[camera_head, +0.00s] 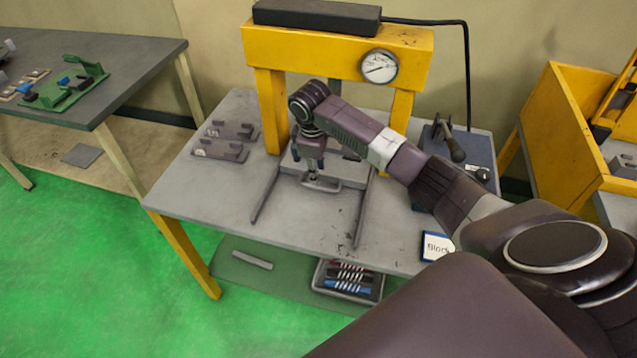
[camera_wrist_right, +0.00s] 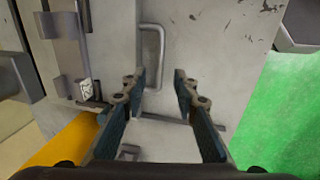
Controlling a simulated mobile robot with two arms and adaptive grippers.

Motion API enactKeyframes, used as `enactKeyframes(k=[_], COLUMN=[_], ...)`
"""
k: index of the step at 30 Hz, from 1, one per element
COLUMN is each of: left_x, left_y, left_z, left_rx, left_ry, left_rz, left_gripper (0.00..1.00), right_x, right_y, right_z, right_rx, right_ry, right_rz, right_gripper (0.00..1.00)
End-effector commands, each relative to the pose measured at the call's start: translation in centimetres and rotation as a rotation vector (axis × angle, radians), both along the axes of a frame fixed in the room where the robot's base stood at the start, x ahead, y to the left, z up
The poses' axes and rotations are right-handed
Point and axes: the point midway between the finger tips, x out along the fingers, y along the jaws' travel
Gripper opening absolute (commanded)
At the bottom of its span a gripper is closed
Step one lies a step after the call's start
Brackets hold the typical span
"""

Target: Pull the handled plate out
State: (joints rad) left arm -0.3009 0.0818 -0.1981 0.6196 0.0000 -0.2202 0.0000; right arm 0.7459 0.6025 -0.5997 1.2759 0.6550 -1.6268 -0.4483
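The handled plate (camera_head: 350,180) lies flat on the grey table under the yellow press, between two dark rails. Its handle (camera_head: 323,186) is a thin grey loop on the front side. It also shows as a U-shaped handle (camera_wrist_right: 152,28) in the right wrist view. My right gripper (camera_head: 312,178) points down over the left part of the handle. In the right wrist view its fingers (camera_wrist_right: 159,74) are open, one on each side of the handle's lower end in the picture. I cannot tell whether they touch it. My left gripper is not in view.
The yellow press (camera_head: 338,48) with a gauge (camera_head: 379,67) spans the table. Grey brackets (camera_head: 220,150) lie left of it, and a lever device (camera_head: 455,150) stands right. The table (camera_head: 300,225) is clear in front of the handle. A tray (camera_head: 348,281) sits below.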

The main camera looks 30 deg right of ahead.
Motion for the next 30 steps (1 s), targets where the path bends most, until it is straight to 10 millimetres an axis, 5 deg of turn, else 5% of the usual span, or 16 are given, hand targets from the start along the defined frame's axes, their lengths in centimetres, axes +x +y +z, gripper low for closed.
enactKeyframes(k=[16,28,30], left_x=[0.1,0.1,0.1], left_y=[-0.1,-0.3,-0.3], left_z=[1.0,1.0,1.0], left_rx=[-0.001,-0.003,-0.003], left_ry=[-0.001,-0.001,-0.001], left_rz=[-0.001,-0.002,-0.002], left_gripper=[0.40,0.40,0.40], right_x=[0.9,1.0,1.0], right_y=[-1.1,-1.2,-1.2], right_z=[-6.7,-7.5,-7.5], right_rx=[0.000,-0.001,-0.001], right_ry=[0.003,0.001,0.001], right_rz=[-0.002,0.000,0.000], right_gripper=[0.27,0.27,0.20])
